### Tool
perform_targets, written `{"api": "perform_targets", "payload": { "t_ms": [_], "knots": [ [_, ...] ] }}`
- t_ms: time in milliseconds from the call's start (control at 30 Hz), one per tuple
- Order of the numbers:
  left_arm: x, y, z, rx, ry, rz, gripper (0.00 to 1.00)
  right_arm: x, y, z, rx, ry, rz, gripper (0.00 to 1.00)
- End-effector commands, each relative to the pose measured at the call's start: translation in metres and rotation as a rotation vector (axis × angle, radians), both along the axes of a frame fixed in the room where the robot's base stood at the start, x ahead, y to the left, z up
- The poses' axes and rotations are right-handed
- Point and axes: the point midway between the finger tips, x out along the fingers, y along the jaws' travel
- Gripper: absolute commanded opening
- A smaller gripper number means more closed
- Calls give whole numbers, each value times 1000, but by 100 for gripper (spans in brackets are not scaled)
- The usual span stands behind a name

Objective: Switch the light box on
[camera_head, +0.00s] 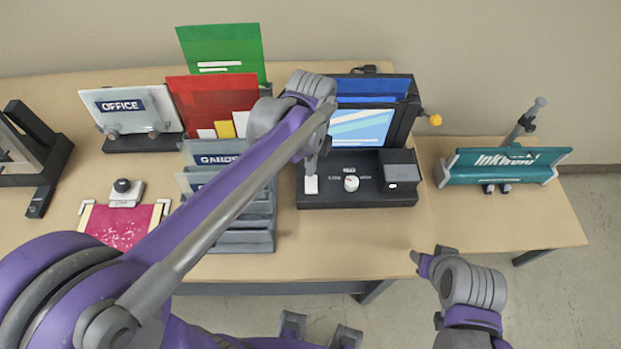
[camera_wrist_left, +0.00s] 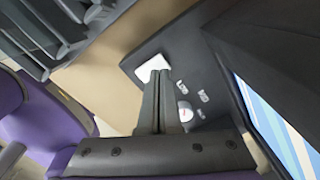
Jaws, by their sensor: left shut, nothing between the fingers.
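The black device with a lit blue-and-white panel (camera_head: 360,128), apparently the light box, stands on the table. Its base (camera_head: 335,163) carries a white square switch (camera_head: 311,185) at the left and a round white knob (camera_head: 351,184) beside it. My left gripper (camera_head: 312,170) is shut and empty, pointing down at the switch. In the left wrist view, its fingertips (camera_wrist_left: 161,76) overlap the near edge of the white switch (camera_wrist_left: 150,66); I cannot tell if they touch or press it. The knob (camera_wrist_left: 183,114) is right of the fingers. My right arm shows at lower right; its jaws are unclear.
A grey rack of folders (camera_head: 240,243) stands just left of the device, behind my left forearm. A teal sign (camera_head: 505,166) stands on a lower side table to the right. A pink sheet (camera_head: 120,226) lies at left. The table front before the device is clear.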

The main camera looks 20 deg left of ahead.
Motion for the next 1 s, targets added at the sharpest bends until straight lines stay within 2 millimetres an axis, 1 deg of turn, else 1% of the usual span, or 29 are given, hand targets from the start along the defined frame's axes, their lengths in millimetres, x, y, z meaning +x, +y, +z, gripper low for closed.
{"api": "perform_targets", "payload": {
  "t_ms": [33,500,1000],
  "knots": [
    [1,0,7,0,-2,0,0,2,0,6,0,-4,0,50],
    [1,0,43,0,-2,0,0,13,0,33,0,-24,0,50],
    [0,0,44,0,0,0,0,13,0,33,0,-24,0,50]
  ]
}}
